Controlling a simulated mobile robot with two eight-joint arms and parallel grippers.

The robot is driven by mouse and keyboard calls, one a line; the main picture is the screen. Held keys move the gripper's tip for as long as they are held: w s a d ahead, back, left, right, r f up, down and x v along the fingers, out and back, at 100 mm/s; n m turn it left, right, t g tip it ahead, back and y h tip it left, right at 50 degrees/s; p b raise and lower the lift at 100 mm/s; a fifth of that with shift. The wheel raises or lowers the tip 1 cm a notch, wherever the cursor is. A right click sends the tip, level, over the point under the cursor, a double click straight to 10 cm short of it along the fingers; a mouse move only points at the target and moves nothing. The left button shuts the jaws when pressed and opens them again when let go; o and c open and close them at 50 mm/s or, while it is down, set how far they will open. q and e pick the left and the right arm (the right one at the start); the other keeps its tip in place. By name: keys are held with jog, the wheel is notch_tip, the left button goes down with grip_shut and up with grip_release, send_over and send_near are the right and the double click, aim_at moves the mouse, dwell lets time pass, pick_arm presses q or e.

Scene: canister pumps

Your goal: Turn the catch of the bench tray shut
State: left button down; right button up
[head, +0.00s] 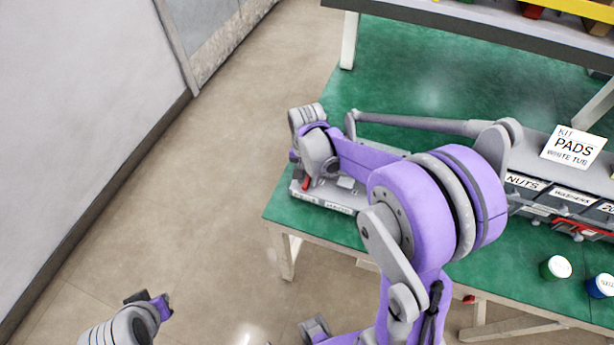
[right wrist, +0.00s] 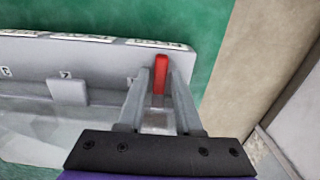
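The grey bench tray (head: 328,204) lies at the left end of the green bench, largely hidden by my right arm. Its labelled rim (right wrist: 40,50) fills the left of the right wrist view. The red catch (right wrist: 160,73) is at the tray's right end there, pointing up the picture; a bit of red also shows in the head view (head: 306,183). My right gripper (right wrist: 160,85) has one finger on each side of the catch, very close to it. Whether the fingers press on it cannot be told. My left gripper (head: 160,305) is low over the floor, away from the bench.
The green bench top (head: 440,75) is clear behind my right arm. A raised shelf (head: 480,25) crosses the back. Labelled bins (head: 545,205), a "PADS" sign (head: 572,147), a green-sided tub (head: 555,268) and a blue-sided tub (head: 601,285) are at the right. Open floor lies left.

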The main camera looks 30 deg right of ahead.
aim_at(307, 181)
jog(key=shift+o, duration=0.8)
notch_tip(307, 181, up, 11)
jog(key=shift+p, duration=0.45)
jog(key=shift+f, duration=0.1)
jog(key=s+a+f+n+t, duration=0.1)
jog(key=s+a+n+t, duration=0.1)
jog(key=s+n, duration=0.3)
jog(key=s+a+f+n+t, duration=0.1)
jog(key=s+a+n+t, duration=0.2)
jog(key=s, duration=0.6)
jog(key=shift+s+a+f+n+t, duration=0.3)
jog(key=shift+s+a+n, duration=0.1)
jog(key=shift+a+n, duration=0.6)
